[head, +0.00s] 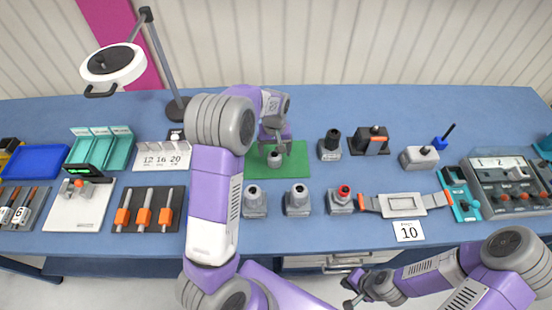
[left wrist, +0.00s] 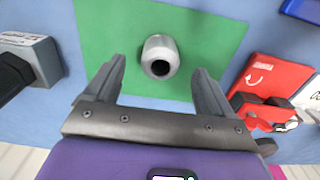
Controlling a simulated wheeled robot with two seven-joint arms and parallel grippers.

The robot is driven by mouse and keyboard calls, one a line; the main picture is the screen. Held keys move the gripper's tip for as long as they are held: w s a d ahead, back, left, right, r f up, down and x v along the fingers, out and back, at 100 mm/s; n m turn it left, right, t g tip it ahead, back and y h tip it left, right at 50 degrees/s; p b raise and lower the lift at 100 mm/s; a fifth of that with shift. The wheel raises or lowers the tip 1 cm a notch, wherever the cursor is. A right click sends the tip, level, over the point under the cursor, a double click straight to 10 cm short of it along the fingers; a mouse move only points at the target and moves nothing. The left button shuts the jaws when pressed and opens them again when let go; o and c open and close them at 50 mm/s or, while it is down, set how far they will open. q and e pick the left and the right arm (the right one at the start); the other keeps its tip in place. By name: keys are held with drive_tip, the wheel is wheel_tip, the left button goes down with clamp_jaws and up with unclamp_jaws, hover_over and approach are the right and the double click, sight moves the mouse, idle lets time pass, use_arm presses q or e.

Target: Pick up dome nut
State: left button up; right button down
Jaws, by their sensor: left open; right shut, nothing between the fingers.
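A grey rounded piece with a dark hole, which looks like the dome nut (head: 274,159), stands on a green mat (head: 298,168). In the left wrist view the nut (left wrist: 160,50) shows on the mat (left wrist: 105,40), just beyond and between the fingertips. My left gripper (head: 275,149) is open above it, with a finger to either side. The left wrist view shows the open fingers (left wrist: 159,68) with nothing held; whether they touch the nut cannot be told. My right gripper (head: 350,300) is shut and empty, low in front of the table edge.
Several grey fixtures stand in front of the mat, one with a red top (head: 342,192). A black-topped fixture (head: 330,143) stands right of the mat. Orange-handled tools (head: 144,216) and a lamp (head: 112,64) are at left. A control box (head: 505,185) is at right.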

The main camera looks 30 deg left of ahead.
sight(275, 155)
use_arm(q)
wheel_tip(275, 155, down, 5)
drive_tip(key=shift+f, duration=0.15)
drive_tip(key=shift+s, duration=0.1)
drive_tip(key=shift+c, duration=0.3)
drive_tip(key=c, duration=1)
drive_tip(key=shift+c, duration=0.2)
